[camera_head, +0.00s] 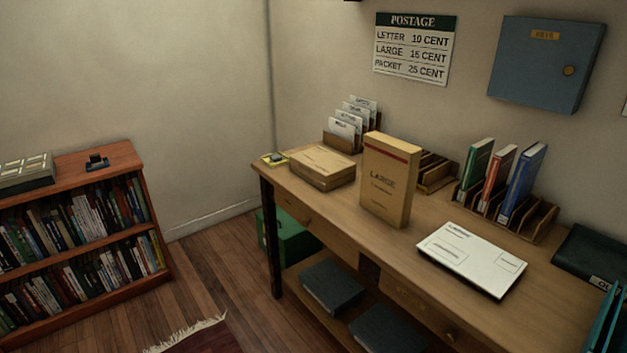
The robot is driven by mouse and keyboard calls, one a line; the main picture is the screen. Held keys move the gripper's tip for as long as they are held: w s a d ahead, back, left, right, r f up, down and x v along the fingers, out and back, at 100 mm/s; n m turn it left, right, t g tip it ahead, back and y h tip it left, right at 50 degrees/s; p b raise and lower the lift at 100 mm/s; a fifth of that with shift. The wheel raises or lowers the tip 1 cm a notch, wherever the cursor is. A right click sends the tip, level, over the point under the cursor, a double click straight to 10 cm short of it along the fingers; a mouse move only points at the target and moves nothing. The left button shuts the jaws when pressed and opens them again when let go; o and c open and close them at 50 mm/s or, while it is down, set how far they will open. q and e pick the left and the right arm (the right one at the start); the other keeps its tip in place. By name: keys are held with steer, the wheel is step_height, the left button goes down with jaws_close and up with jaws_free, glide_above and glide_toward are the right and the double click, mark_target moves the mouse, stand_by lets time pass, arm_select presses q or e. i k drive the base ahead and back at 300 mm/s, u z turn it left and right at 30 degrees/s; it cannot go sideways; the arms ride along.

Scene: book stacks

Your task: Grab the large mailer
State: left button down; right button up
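The large mailer (386,188) is a tan, upright box with a red band near its top and the word LARGE on its front. It stands on the wooden desk (335,208), near the front edge. A flat tan parcel (321,167) lies to its left, and a flat white envelope (471,258) with printed labels lies to its right. Neither of my grippers shows in the head view.
Behind the mailer are a wooden slotted rack (436,172), a letter holder (341,137) and a book rack (521,216) with several books. A dark case (590,254) sits at the right. A bookcase (122,221) stands left, with open floor (215,262) between it and the desk.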

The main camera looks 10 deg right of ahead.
mark_target(388, 185)
steer(key=u, duration=0.5)
steer(key=i, duration=0.95)
steer(key=z, duration=0.05)
